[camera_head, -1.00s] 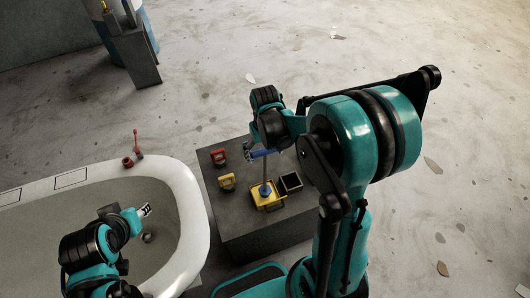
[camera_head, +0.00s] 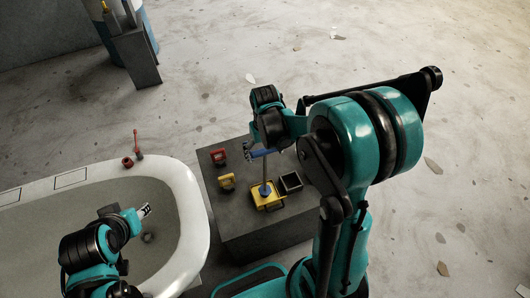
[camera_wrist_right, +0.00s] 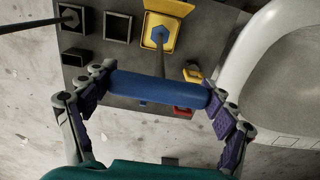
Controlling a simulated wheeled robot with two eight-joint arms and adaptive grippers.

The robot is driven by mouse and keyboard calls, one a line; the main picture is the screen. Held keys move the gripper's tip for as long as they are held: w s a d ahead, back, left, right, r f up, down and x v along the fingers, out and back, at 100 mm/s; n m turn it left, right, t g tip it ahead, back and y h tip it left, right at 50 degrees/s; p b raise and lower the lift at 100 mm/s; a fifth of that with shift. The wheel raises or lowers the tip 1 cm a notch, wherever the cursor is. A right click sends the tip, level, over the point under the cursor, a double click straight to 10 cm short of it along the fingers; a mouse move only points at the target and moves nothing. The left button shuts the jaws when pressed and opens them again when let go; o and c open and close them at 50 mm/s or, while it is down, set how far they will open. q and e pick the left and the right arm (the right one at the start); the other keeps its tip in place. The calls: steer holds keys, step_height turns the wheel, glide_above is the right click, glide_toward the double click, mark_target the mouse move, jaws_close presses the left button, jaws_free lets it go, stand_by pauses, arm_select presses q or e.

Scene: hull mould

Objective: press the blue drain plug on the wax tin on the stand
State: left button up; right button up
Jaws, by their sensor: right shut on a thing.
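The yellow wax tin (camera_head: 275,204) sits on the dark grey stand (camera_head: 270,235); it also shows at the top of the right wrist view (camera_wrist_right: 159,17). The blue drain plug (camera_wrist_right: 160,35) is on the tin, and it shows in the head view (camera_head: 265,189). My right gripper (camera_wrist_right: 163,88) is shut on a blue crossbar handle (camera_wrist_right: 150,89), held across between its fingers above the tin. A thin grey rod (camera_wrist_right: 160,62) runs from the handle to the plug. I cannot tell whether the rod touches or presses it. My left gripper (camera_head: 145,210) hangs over the white tub; its jaw state is unclear.
A red piece (camera_head: 219,157), a yellow piece (camera_head: 227,182) and a dark open box (camera_head: 290,182) stand close around the tin. The white tub (camera_head: 190,200) is left of the stand. A red object (camera_head: 128,161) sits on the tub's rim.

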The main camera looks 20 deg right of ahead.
stand_by(0.3)
steer(key=shift+r+p, duration=0.45)
steer(key=shift+r, duration=0.05)
steer(key=shift+r+p, duration=2.05)
steer(key=shift+r, duration=1.05)
